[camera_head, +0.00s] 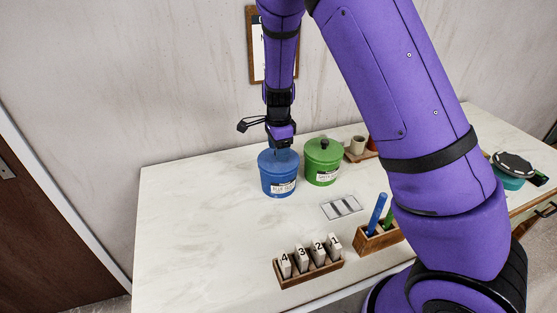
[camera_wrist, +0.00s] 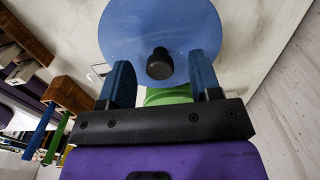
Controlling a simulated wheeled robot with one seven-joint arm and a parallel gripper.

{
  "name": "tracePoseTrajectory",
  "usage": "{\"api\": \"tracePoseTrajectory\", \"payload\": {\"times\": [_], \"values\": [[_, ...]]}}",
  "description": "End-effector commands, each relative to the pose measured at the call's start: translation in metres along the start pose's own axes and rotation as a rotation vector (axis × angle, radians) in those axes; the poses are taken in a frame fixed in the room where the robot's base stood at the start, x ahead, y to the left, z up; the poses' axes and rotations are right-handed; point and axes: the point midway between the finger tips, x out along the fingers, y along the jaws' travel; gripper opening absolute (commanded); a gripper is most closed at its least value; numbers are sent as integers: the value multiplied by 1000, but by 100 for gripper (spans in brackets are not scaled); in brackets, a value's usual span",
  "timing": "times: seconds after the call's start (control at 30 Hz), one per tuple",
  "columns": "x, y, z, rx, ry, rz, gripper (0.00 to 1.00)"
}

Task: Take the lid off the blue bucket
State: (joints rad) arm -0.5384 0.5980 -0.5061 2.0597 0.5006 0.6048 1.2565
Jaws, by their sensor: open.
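The blue bucket (camera_head: 279,180) stands upright on the white counter and has a white label. Its blue lid (camera_wrist: 160,28) is seen from above in the wrist view, with a round black knob (camera_wrist: 160,63) at its middle. In the head view the lid (camera_head: 268,160) is on the bucket, partly hidden by my gripper. My gripper (camera_head: 280,148) points down just over the lid. In the wrist view its two blue fingers (camera_wrist: 164,78) are apart, one on each side of the knob, with gaps visible. Whether the fingertips are down at knob height is hard to tell.
A green bucket (camera_head: 323,166) with a lid stands close on the right. A numbered block rack (camera_head: 309,272), a wooden pen holder (camera_head: 376,241) and a grey plate (camera_head: 341,207) are in front. The counter's left part is clear. The wall is close behind.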

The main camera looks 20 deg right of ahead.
Motion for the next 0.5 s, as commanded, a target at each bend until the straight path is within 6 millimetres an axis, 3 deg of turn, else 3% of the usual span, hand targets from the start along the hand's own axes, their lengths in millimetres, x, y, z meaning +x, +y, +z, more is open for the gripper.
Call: {"api": "tracePoseTrajectory", "payload": {"times": [0.1,0.33,0.5], "values": [[12,0,-1,1,0,0,58],[14,0,0,0,0,-2,58],[14,0,0,-1,0,-2,19]]}}
